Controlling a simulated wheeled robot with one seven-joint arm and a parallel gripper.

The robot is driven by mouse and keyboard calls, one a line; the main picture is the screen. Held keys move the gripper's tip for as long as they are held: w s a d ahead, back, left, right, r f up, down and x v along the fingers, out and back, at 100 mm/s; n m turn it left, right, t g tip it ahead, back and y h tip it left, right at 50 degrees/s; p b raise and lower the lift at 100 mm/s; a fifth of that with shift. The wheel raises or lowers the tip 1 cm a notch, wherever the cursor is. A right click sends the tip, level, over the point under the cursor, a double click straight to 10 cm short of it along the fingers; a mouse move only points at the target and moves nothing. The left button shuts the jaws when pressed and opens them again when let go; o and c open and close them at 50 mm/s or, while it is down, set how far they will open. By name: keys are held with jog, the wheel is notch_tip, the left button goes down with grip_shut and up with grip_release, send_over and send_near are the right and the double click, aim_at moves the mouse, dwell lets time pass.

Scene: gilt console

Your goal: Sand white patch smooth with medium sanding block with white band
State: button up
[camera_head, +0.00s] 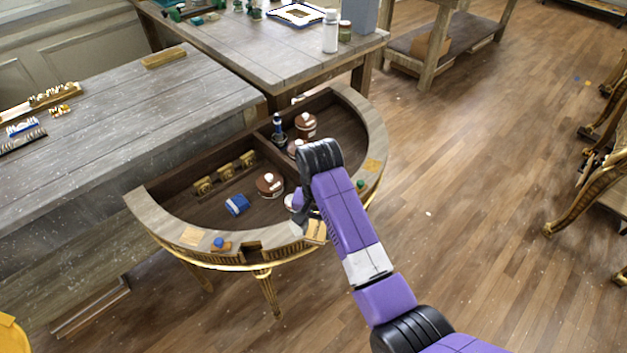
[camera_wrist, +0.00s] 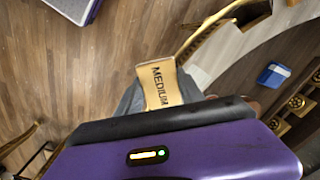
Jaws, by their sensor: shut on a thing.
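My gripper (camera_head: 304,220) is at the front right rim of the half-round console (camera_head: 152,211). It is shut on a tan sanding block (camera_wrist: 158,77) with MEDIUM printed on it, held between grey fingers in the wrist view. The block (camera_head: 317,231) also shows in the head view, by the outer edge of the rim; I cannot tell whether it touches the rim. No white band can be made out on it. A pale patch (camera_head: 191,236) lies on the front left of the rim, and an orange-tan patch (camera_head: 373,165) on the right. I cannot tell for sure which is the white patch.
A small block with a blue knob (camera_head: 219,243) and a green-topped item (camera_head: 360,184) sit on the rim. Inside the console are brown round pots (camera_head: 269,185), a blue block (camera_head: 237,204) and several gold-fronted blocks (camera_head: 226,172).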

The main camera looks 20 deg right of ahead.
jog(key=w+r+m+p, duration=0.1)
jog(key=w+r+m, duration=0.2)
jog(key=w+m, duration=0.3)
jog(key=shift+w+d+r+m+p, duration=0.2)
jog(key=shift+w+d+m+p, duration=0.1)
jog(key=shift+w+p, duration=0.15)
dwell(0.6)
